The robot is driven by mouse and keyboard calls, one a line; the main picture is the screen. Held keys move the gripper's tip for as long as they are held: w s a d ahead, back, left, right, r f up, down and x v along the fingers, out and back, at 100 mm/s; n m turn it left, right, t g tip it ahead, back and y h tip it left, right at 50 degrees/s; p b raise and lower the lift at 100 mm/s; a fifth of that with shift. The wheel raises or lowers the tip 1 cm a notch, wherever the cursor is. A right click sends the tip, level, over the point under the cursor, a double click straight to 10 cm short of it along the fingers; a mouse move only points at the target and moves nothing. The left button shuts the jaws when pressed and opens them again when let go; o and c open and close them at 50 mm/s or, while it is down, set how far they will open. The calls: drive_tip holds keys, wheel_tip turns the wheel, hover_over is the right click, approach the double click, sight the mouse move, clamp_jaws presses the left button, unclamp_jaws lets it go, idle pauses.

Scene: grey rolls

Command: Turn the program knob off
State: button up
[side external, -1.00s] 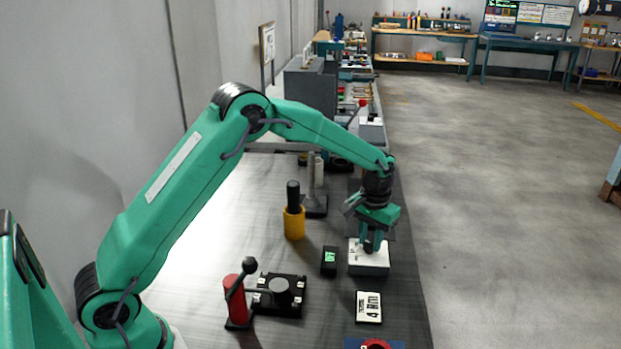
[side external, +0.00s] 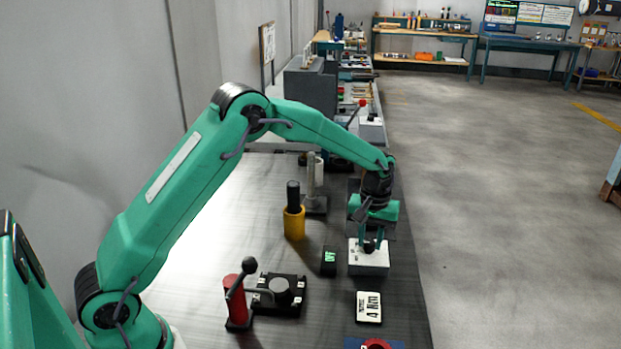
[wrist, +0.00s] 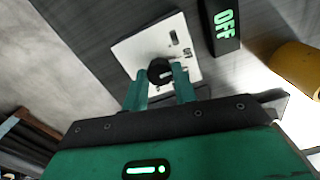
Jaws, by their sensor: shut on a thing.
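The program knob (wrist: 158,70) is round and black with a pale mark, on top of a white box (wrist: 128,52). The box also shows in the side view (side external: 369,263), below my gripper (side external: 373,244). In the wrist view my gripper (wrist: 161,76) has its two teal fingers on either side of the knob, shut on it. The fingers hide part of the knob and box top. Beside the box, a small black display (wrist: 224,24) reads OFF in green letters. It also stands left of the box in the side view (side external: 329,261).
A white label plate (side external: 369,307) lies in front of the box. A yellow cup with a black handle (side external: 294,222), a red lever post (side external: 236,300) and a black fixture (side external: 282,293) stand to the left. The bench's right edge is close to the box.

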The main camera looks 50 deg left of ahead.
sight(370, 242)
drive_tip(key=o, duration=1)
drive_tip(key=shift+c, duration=0.2)
drive_tip(key=shift+r, duration=0.1)
wheel_tip(370, 242, up, 7)
drive_tip(key=shift+r, duration=0.35)
drive_tip(key=shift+r, duration=0.1)
